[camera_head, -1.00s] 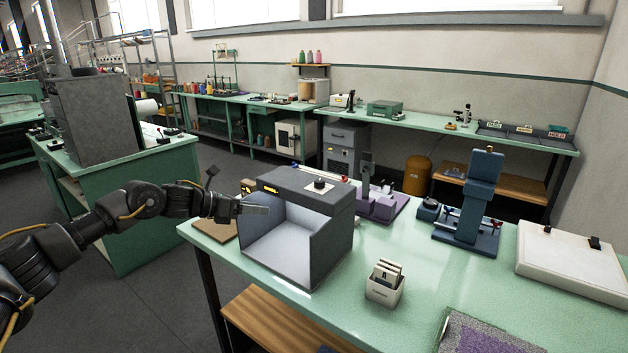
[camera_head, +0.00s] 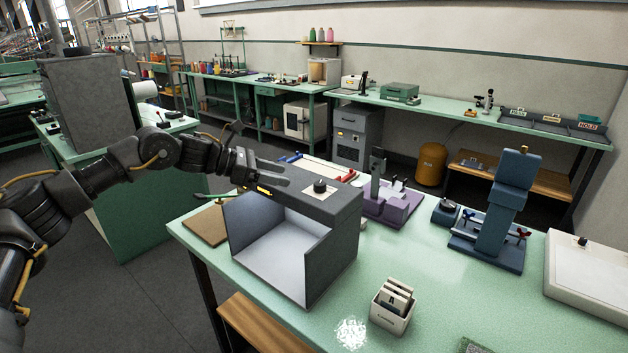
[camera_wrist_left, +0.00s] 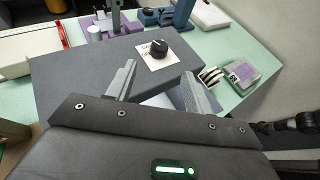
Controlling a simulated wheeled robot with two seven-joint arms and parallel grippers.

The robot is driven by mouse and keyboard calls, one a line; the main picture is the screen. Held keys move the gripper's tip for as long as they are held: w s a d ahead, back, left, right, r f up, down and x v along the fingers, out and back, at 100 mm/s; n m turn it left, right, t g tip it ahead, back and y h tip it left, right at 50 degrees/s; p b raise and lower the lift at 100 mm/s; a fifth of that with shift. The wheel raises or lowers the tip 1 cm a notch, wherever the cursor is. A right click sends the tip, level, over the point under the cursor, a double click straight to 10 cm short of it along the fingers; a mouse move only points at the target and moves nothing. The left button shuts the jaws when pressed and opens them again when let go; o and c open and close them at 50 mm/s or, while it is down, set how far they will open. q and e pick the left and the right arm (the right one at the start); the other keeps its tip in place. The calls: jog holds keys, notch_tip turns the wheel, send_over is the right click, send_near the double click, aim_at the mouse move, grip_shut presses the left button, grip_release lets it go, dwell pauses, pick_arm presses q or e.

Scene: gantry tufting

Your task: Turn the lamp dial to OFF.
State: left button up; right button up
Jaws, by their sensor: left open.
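The lamp dial is a black knob (camera_head: 320,186) on a white label plate on top of a grey light booth (camera_head: 340,208), which is open at the front. In the left wrist view the knob (camera_wrist_left: 159,48) stands on its label (camera_wrist_left: 157,58), beyond my fingertips; the lettering is too small to read surely. My left gripper (camera_head: 284,175) reaches in from the left over the booth's top, to the left of the knob. In the left wrist view its two fingers (camera_wrist_left: 158,80) are apart, with nothing between them. My right gripper is not in view.
A white box of cards (camera_head: 392,308) stands on the green table (camera_head: 420,265) right of the booth. Behind are a purple fixture (camera_head: 392,203) and a blue stand (camera_head: 505,210). A white light panel (camera_head: 600,275) lies at the far right. The table's middle is clear.

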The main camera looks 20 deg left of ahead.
aim_at(316, 184)
pick_arm(q)
jog(key=p+x, duration=0.3)
jog(key=x, duration=0.6)
jog(key=shift+r, duration=0.1)
jog(key=shift+w+d+f+p, duration=0.3)
jog(key=shift+d+f+p, duration=0.05)
jog(key=shift+d, duration=0.1)
jog(key=shift+c, duration=0.3)
jog(key=c, duration=0.9)
